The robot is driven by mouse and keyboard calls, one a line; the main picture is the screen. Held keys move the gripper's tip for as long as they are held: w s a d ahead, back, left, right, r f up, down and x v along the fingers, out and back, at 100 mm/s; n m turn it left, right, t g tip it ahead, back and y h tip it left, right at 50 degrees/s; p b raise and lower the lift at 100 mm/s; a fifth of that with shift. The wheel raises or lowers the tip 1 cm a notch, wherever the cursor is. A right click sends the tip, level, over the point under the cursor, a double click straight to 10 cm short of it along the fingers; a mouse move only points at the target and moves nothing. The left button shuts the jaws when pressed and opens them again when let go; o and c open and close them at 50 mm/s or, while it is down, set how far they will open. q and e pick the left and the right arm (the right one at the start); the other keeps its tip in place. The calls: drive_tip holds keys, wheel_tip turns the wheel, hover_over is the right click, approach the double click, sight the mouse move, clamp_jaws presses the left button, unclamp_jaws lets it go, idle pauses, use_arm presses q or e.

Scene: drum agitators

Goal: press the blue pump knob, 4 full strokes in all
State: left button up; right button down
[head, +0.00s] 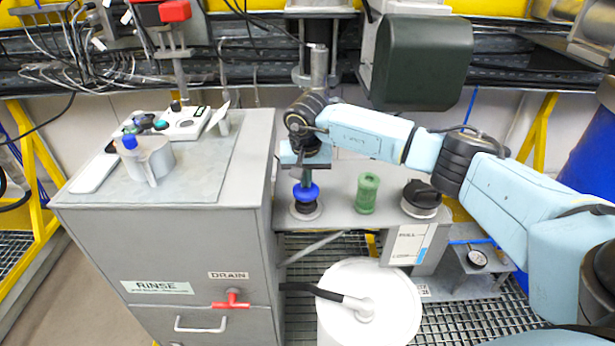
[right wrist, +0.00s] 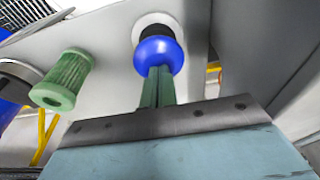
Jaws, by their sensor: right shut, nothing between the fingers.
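The blue pump knob (head: 307,193) sits on a black neck above a pale collar on the grey shelf, right of the grey cabinet. It also shows in the right wrist view (right wrist: 158,54), with some of the black neck visible behind it. My right gripper (head: 305,181) points down directly over the knob, and its green fingers (right wrist: 157,86) are closed together with nothing between them. The fingertips overlap the knob's near face and appear to be at or touching its top; a small gap cannot be ruled out. My left gripper is in neither view.
A green ribbed cylinder (head: 367,193) and a black-capped round fitting (head: 421,199) stand right of the knob on the shelf (head: 340,185). A white round lid (head: 369,303) lies below. The cabinet (head: 170,240) carries a cup, a blue-topped item and a red drain valve (head: 232,299).

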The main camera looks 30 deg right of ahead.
drive_tip(key=shift+r+p, duration=1.3)
drive_tip(key=shift+r, duration=0.75)
drive_tip(key=shift+f, duration=0.2)
drive_tip(key=shift+s+f+b, duration=0.1)
drive_tip(key=shift+f+b, duration=1.55)
drive_tip(key=shift+f, duration=0.45)
drive_tip(key=shift+r+p, duration=1.5)
drive_tip(key=shift+r, duration=0.75)
drive_tip(key=shift+r, duration=0.1)
